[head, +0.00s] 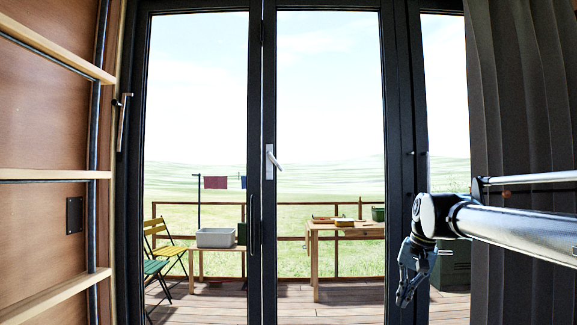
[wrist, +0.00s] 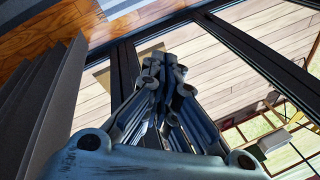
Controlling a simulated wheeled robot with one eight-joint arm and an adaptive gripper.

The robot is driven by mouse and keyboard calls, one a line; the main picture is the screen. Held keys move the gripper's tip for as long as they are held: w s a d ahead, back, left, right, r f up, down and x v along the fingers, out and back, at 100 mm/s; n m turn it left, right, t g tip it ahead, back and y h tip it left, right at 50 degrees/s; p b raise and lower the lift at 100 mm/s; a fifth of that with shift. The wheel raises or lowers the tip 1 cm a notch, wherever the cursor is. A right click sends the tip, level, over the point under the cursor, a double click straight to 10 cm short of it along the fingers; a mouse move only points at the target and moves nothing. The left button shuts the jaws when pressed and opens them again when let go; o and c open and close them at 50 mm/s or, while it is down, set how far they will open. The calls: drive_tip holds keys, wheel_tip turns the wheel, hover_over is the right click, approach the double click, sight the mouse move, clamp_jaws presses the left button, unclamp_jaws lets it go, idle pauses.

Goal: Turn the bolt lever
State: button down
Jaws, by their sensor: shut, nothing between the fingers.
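A silver lever handle (head: 272,158) sits on a pale plate on the dark frame between the left and middle glass panes, its grip tilted down to the right. A second long, slim lever (head: 123,122) hangs nearly upright at the left edge of the door frame. I cannot tell which one is the bolt lever. My gripper (head: 404,290) is low on the right, in front of the right door post, well to the right of and below both levers. It also shows in the wrist view (wrist: 167,62), its fingers shut together and empty. No lever is clearly seen in the wrist view.
A dark curtain (head: 525,90) hangs at the right behind my arm. Wooden shelves (head: 60,174) stand at the left. Beyond the glass are a deck with a wooden table (head: 345,230), a grey tub (head: 215,237) and folding chairs. The space before the middle pane looks clear.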

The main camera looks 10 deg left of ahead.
drive_tip(key=w+a+r+m+y, duration=0.15)
drive_tip(key=w+a+r, duration=0.25)
drive_tip(key=r, duration=0.4)
drive_tip(key=w+a+r+m+y, duration=0.15)
drive_tip(key=w+a+r, duration=0.3)
drive_tip(key=r, duration=0.45)
drive_tip(key=w+a+r+m+y, duration=0.1)
drive_tip(key=w+a+r+m, duration=0.25)
drive_tip(key=r, duration=0.45)
drive_tip(key=m+g+y, duration=0.2)
drive_tip(key=m+y, duration=0.2)
drive_tip(key=m, duration=0.2)
approach(276, 162)
drive_tip(key=a+f, duration=0.1)
drive_tip(key=f, duration=0.1)
drive_tip(key=w+a+f, duration=0.1)
drive_tip(key=a+f, duration=0.1)
drive_tip(key=f, duration=0.1)
drive_tip(key=shift+w+a+f, duration=0.2)
drive_tip(key=shift+a+f, duration=0.15)
drive_tip(key=shift+a, duration=0.05)
drive_tip(key=shift+s+a, duration=0.1)
drive_tip(key=shift+a, duration=0.05)
